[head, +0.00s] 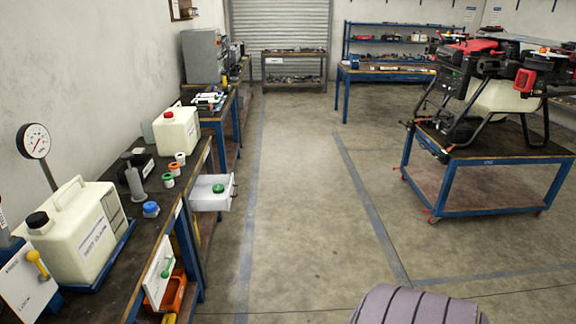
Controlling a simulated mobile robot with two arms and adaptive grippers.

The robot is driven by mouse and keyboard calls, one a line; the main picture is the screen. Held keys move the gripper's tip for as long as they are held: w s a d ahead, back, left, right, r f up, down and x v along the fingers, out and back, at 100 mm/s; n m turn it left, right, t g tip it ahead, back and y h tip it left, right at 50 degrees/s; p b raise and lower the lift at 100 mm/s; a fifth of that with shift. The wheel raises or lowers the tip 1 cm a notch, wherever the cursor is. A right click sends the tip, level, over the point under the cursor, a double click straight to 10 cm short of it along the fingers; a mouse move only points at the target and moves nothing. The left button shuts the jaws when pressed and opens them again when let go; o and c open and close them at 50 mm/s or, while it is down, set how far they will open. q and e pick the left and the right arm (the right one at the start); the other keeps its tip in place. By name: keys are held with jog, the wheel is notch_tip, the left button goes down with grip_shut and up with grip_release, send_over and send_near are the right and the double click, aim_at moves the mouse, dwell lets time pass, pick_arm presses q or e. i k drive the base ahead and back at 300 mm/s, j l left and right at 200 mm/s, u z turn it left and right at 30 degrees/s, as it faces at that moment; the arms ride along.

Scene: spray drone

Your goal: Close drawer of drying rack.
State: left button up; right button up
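A white drawer (208,201) stands pulled out from the right side of the dark bench on the left, jutting over the floor. A small green-capped item (218,189) sits in it. A small knob shows on its right-hand front. I cannot tell from this view whether the frame around the drawer is a drying rack. Neither of my grippers is in view.
The long bench (150,205) on the left holds white jugs (176,130), small capped bottles and a gauge (34,141). A white panel (159,273) and orange bin (174,294) are below. A drone (490,95) stands on a blue cart (490,160). The middle floor is clear.

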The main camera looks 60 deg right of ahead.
aim_at(202, 198)
jog(key=z, duration=1.45)
jog(key=u, duration=0.3)
jog(key=i+l+u, duration=0.25)
jog(key=i+u, duration=0.15)
jog(key=i+l+u, duration=0.35)
